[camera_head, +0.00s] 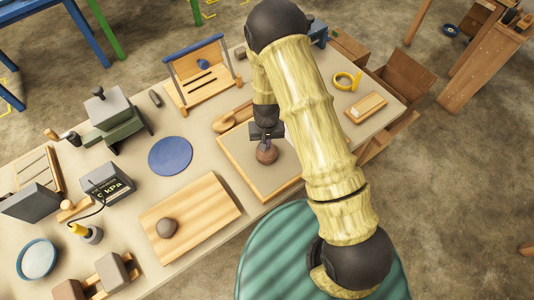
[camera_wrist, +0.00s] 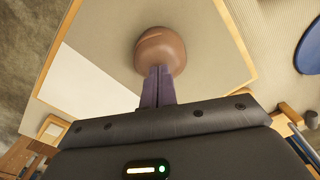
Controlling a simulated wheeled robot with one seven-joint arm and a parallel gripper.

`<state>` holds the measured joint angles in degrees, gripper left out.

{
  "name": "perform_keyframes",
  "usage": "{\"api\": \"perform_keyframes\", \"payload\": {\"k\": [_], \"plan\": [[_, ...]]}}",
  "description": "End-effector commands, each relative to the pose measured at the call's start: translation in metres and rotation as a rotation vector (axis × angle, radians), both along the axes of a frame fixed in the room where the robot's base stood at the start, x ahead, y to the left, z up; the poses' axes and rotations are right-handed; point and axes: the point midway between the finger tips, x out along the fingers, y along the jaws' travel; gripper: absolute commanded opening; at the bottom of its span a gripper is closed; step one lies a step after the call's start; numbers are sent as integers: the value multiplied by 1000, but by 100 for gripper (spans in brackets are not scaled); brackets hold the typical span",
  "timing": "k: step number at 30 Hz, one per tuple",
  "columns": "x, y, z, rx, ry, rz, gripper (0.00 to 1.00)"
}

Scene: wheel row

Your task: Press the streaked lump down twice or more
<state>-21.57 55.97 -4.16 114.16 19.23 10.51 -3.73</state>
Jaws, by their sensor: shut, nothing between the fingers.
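A rounded brown lump (camera_head: 267,154) sits on a pale wood-edged board (camera_head: 232,148) in the head view; in the wrist view the lump (camera_wrist: 160,46) shows faint bands. My gripper (camera_head: 267,142) points down at it, and the lump is not between the fingers. In the wrist view my gripper's purple fingers (camera_wrist: 158,72) are together, with their tips at the lump's near edge. I cannot tell whether they touch it. A second, greyish-brown lump (camera_head: 167,228) lies on a plain wooden board (camera_head: 205,205); its streaks cannot be made out.
A blue disc (camera_head: 171,156) lies left of the pale board. A kPa display box (camera_head: 107,184) stands further left. A wooden rack (camera_head: 200,75) is behind, and a yellow ring (camera_head: 346,81) lies at the right. Bare tabletop shows between the boards.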

Motion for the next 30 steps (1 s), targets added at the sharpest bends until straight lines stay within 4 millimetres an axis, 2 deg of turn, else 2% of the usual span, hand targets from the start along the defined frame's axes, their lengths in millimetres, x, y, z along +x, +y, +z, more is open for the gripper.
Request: {"api": "perform_keyframes", "payload": {"k": [11, 30], "plan": [[0, 0, -10, 0, 0, 0, 0], [0, 0, -12, 0, 1, 1, 0]]}}
